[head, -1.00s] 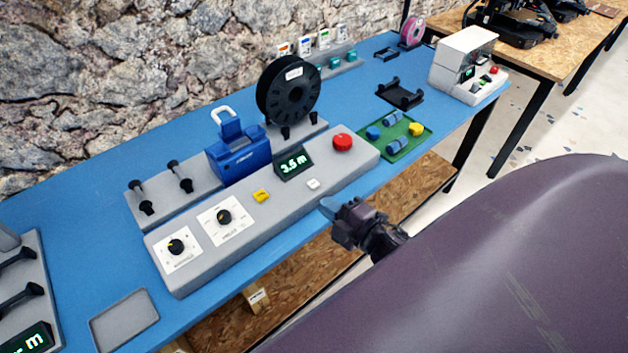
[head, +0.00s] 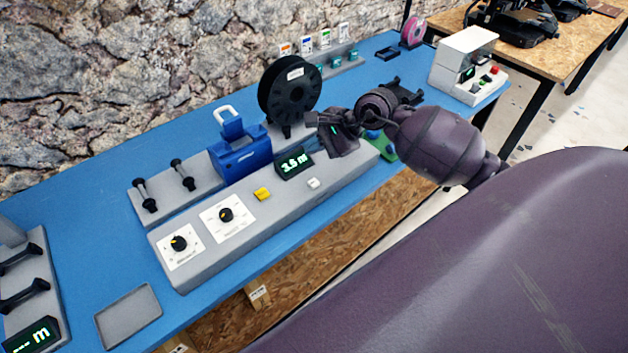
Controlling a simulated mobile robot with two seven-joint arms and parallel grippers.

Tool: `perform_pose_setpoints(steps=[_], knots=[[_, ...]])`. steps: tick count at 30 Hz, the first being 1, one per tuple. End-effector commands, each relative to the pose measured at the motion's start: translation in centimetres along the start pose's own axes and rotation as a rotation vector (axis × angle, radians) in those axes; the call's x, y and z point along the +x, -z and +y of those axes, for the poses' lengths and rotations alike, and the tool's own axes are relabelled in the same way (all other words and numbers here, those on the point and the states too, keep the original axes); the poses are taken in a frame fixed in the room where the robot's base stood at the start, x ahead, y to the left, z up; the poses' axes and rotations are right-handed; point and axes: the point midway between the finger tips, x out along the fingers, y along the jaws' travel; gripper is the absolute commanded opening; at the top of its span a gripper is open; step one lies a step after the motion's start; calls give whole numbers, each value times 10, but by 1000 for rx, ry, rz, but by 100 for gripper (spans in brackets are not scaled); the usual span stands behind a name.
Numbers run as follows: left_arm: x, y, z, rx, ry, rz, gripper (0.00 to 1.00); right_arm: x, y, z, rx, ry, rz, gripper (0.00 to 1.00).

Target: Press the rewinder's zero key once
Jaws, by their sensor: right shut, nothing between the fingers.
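The rewinder is a long grey console (head: 245,240) on the blue bench. It carries a lit display (head: 294,163) with green digits that look like 3.5 m. In front of the display is a small white key (head: 314,184), and to the left a yellow key (head: 262,194). Their labels are too small to read, so I cannot tell which is the zero key. My right gripper (head: 322,130) is shut and empty, above the console's right end, beyond and right of the display. It hides the red button. My left gripper is not in view.
Two dials (head: 179,244) sit on the console's left part. A blue clamp unit (head: 240,152) and a black spool (head: 291,90) stand behind it. A green tray (head: 389,152) is partly hidden by my arm. An empty grey tray (head: 128,317) lies at the front left.

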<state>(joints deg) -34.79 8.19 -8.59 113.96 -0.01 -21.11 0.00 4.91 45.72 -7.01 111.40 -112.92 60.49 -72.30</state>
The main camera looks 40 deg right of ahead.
Motion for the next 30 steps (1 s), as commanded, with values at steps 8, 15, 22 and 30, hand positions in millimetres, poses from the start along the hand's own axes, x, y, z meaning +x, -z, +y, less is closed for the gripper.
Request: perform_pose_setpoints(steps=[8, 15, 22, 30], knots=[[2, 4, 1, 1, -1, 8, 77, 0, 1, -1, -8, -1, 7, 0], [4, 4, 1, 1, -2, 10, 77, 3, 3, 2, -5, -1, 6, 0], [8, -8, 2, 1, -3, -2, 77, 16, 13, 12, -1, -3, 5, 0], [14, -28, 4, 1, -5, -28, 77, 39, 30, 28, 0, -4, 5, 0]])
